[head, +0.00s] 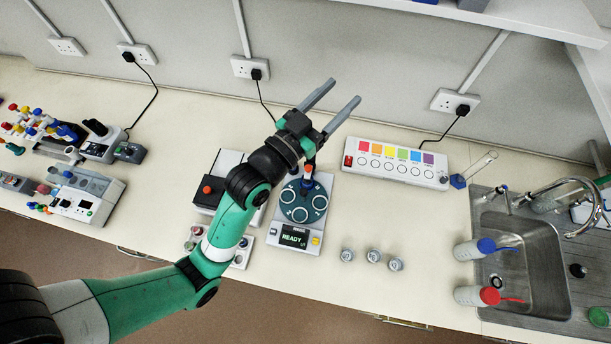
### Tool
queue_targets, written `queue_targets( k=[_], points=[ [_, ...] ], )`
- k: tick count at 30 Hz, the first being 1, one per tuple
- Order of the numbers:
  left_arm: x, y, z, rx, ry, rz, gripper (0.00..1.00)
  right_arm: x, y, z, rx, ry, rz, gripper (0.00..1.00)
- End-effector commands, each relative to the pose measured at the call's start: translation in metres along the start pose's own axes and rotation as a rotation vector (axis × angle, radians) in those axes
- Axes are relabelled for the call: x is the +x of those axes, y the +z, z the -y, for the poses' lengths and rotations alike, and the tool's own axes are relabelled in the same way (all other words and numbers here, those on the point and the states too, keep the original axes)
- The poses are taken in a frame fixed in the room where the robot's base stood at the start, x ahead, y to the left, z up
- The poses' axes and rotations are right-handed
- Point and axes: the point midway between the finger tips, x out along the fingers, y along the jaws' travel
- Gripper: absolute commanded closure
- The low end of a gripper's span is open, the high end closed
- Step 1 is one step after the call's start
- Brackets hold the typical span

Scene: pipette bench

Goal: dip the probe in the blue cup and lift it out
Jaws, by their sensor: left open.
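My left gripper (345,90) is open and empty, with its two grey fingers pointing up and right, above the back of the bench. Below its wrist is a white device (316,240) with a teal round plate (304,214) marked with white rings and a lit READY screen (294,236). A small upright piece with a blue part (309,184) stands at the plate's back edge, partly hidden by my wrist. I cannot tell whether it is the probe or the blue cup. No other probe or blue cup is clear. My right gripper is not in view.
A white box with coloured squares (394,163) lies at the back. A tube in a blue holder (458,181) stands beside it. Several small grey pots (373,256) sit at the front. A sink (527,260) with bottles is right. Instruments (85,195) crowd the left.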

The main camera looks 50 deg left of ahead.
Motion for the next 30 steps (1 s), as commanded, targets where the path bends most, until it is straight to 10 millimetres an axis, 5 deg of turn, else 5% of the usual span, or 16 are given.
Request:
queue_targets(
  k=[1, 3, 6, 9, 12, 19, 30],
  points=[
    [-0.023, 0.081, 0.010, -0.004, -0.022, 0.112, 0.37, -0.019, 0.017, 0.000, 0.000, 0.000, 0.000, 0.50],
    [-0.057, 0.160, 0.021, -0.014, -0.050, 0.248, 0.37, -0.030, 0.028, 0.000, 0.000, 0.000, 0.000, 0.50],
    [-0.108, 0.246, 0.032, -0.031, -0.087, 0.408, 0.37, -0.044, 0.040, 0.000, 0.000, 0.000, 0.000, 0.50],
    [-0.148, 0.295, 0.038, -0.044, -0.116, 0.506, 0.37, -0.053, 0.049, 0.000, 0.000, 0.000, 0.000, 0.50],
    [-0.165, 0.314, 0.043, -0.051, -0.134, 0.542, 0.37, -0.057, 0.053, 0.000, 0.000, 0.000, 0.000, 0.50],
    [-0.157, 0.312, 0.045, -0.050, -0.137, 0.536, 0.37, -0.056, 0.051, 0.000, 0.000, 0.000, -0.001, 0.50],
    [-0.094, 0.350, 0.053, -0.049, -0.136, 0.534, 0.37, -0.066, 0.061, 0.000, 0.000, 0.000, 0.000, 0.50]
  ],
)
